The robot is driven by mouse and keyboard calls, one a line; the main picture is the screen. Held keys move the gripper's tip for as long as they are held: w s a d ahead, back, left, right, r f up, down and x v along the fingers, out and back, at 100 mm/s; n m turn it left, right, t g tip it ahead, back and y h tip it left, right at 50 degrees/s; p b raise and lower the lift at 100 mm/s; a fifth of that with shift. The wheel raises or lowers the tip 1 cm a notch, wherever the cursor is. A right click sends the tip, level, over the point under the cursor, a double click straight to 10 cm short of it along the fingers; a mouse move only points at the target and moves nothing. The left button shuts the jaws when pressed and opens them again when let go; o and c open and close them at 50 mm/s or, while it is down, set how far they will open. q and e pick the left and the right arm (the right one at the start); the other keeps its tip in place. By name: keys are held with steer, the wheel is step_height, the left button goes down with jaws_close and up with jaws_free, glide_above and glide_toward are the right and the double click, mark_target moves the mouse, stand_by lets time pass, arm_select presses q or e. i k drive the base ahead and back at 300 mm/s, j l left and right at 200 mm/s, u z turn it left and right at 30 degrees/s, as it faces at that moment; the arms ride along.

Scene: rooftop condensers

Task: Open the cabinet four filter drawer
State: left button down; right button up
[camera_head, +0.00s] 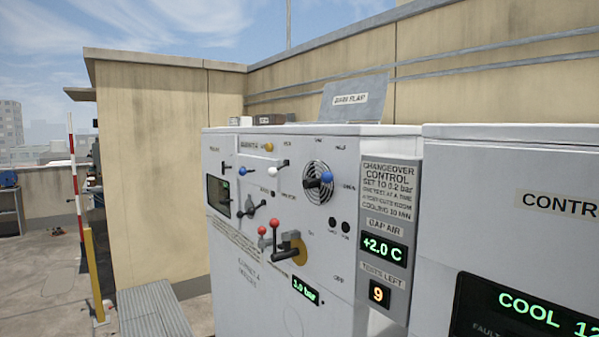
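A white cabinet (240,290) stands in the middle of the view, its front face turned to the left. Small printed lettering on its lower front is too blurred to read surely. The front carries levers with a blue knob (242,171), a white knob (272,172) and red knobs (275,223), plus a dark handle (287,250) on a brass disc. I cannot tell which part, if any, is the filter drawer. Neither of my grippers is in view.
A side panel shows a +2.0 C display (382,248) and a 9 counter (379,294). Another white cabinet (490,190) with a green-lettered screen fills the right. A hinged flap (353,98) stands raised on top. A striped pole (76,180) and open roof floor lie left.

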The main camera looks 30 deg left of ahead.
mark_target(253, 170)
steer(key=u, duration=1.25)
